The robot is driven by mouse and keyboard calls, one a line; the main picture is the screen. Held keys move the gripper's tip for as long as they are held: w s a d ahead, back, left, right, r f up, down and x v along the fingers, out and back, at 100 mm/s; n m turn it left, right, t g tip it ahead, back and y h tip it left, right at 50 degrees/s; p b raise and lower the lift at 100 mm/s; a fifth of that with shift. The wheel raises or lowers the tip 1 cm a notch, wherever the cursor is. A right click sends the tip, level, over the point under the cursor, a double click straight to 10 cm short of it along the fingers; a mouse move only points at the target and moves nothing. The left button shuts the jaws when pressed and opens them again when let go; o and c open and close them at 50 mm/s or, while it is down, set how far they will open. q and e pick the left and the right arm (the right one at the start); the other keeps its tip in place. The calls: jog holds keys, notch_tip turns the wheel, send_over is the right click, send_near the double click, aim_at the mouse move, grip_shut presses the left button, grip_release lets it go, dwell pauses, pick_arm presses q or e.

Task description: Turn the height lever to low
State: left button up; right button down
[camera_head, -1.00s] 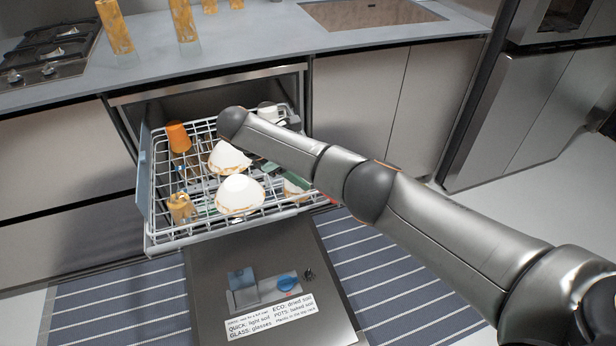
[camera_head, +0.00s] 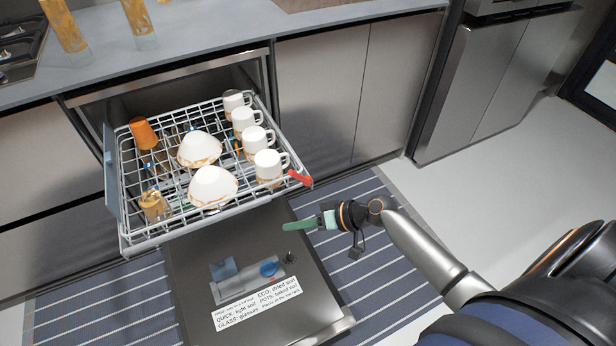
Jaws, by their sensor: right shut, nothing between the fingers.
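A red lever (camera_head: 300,178) sticks out at the right front corner of the pulled-out dish rack (camera_head: 190,238). I take it to be the height lever; its setting cannot be read here. My right gripper (camera_head: 300,226) has green fingers pressed together and holds nothing. It is in front of and below the red lever in the picture, over the open dishwasher door (camera_head: 200,268), apart from the lever. My left gripper is out of view.
The rack carries white mugs (camera_head: 266,166) along its right side, two white bowls (camera_head: 213,186), an orange cup (camera_head: 143,133) and a yellowish glass (camera_head: 154,205). A striped runner (camera_head: 395,237) lies under the door. The floor at right is clear.

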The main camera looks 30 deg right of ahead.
aim_at(298, 176)
jog(key=s+d+r+m+t+h, duration=0.2)
jog(key=d+r+m+t, duration=0.15)
jog(key=d, duration=0.35)
jog(key=s+d+r+m+t+h, duration=0.1)
jog(key=s+d+r+m+t, duration=0.15)
jog(key=d+r, duration=0.35)
jog(key=shift+g, duration=0.4)
jog(key=x, duration=0.9)
jog(key=d+x, duration=0.1)
jog(key=x, duration=0.4)
jog(key=shift+w+a+f+p, duration=0.2)
jog(key=shift+w+f+p, duration=0.15)
jog(key=shift+f, duration=0.1)
